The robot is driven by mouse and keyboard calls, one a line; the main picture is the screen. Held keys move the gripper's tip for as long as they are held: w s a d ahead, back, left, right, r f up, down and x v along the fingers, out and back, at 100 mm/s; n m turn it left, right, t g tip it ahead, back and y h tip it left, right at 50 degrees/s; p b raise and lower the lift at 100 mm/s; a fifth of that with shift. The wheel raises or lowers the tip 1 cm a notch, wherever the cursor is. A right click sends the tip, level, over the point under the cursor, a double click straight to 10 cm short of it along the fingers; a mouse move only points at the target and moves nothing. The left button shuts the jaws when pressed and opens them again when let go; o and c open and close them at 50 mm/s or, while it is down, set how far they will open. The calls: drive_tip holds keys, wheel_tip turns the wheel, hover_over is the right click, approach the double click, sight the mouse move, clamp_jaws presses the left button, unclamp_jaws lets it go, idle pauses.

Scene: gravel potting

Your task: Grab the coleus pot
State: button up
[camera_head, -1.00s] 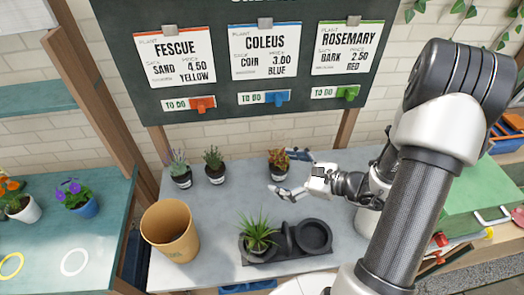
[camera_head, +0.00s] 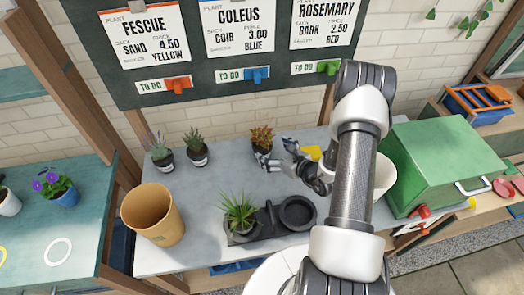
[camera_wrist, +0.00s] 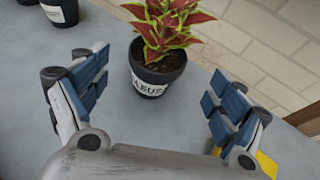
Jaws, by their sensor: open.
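The coleus is the plant with red and yellow-green leaves in a small dark pot (camera_head: 261,146) with a white label, upright near the back of the grey table. In the wrist view the coleus pot (camera_wrist: 156,80) stands ahead, between the lines of the two fingers and a little beyond their tips. My gripper (camera_head: 277,153) is open and empty, at the front right of the pot. In the wrist view the gripper (camera_wrist: 155,88) has its blue-padded fingers spread wide, with clear space between each finger and the pot. In the head view one finger partly covers the pot.
Two small potted plants (camera_head: 180,153) stand left of the coleus. A tan bin (camera_head: 152,214) is at the front left. A dark tray (camera_head: 262,232) holds a spiky green plant (camera_head: 240,213) and an empty round dish (camera_head: 298,212). A yellow item (camera_head: 312,152) lies right of my gripper.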

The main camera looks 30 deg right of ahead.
sight(264, 145)
drive_tip(key=b+x, duration=0.1)
drive_tip(key=x, duration=0.6)
drive_tip(key=shift+a, duration=0.15)
drive_tip(key=shift+c, duration=0.4)
drive_tip(key=shift+s, duration=0.1)
drive_tip(key=c, duration=1.2)
drive_tip(key=shift+r, duration=0.1)
drive_tip(key=shift+c, duration=0.5)
